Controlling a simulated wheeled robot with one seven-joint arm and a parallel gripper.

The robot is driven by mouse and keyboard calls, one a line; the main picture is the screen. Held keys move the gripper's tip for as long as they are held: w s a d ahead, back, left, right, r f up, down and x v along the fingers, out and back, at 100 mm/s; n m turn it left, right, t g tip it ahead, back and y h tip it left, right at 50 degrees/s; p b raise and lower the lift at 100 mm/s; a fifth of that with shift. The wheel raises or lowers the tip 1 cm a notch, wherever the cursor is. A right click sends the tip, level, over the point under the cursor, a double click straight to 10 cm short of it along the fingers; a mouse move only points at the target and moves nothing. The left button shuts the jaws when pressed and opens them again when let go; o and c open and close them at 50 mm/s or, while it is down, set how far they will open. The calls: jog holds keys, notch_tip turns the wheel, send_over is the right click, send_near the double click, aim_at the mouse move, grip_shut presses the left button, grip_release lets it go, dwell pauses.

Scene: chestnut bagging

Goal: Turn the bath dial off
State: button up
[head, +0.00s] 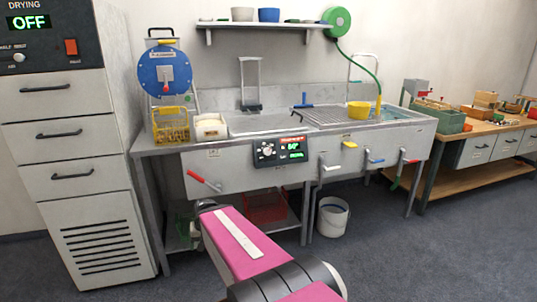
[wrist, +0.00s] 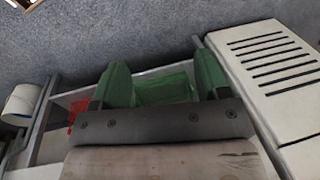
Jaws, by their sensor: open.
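The bath dial (head: 266,150) is a small round knob on the dark control panel (head: 279,160) on the front of the sink bench. Green lit readouts sit to the right of the dial; its exact setting is too small to read. My pink arm reaches up from the bottom of the head view, its visible far end below and left of the panel. My gripper (wrist: 160,84) shows in the wrist view with its two green fingers apart. Nothing is visibly gripped, and a green object shows behind the gap. The dial is not in the wrist view.
A red-handled lever (head: 203,181) projects left of the panel, with several coloured levers to its right. A white bucket (head: 332,216) stands on the floor. A red crate (head: 265,207) is under the bench. The drying cabinet (head: 75,130) is at left. Floor at right is clear.

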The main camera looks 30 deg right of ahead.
jog(key=w+d+r+m+t+y, duration=0.45)
jog(key=w+d+m, duration=0.25)
jog(key=w+m, duration=0.2)
jog(key=m+t+h, duration=0.9)
jog(key=m+t, duration=0.3)
jog(key=m, duration=1.3)
send_near(268, 152)
jog(key=w, duration=0.3)
jog(key=w+d, duration=0.1)
jog(key=w, duration=0.4)
jog(key=shift+w+d, duration=0.2)
jog(key=shift+w, duration=0.2)
jog(key=c, duration=0.9)
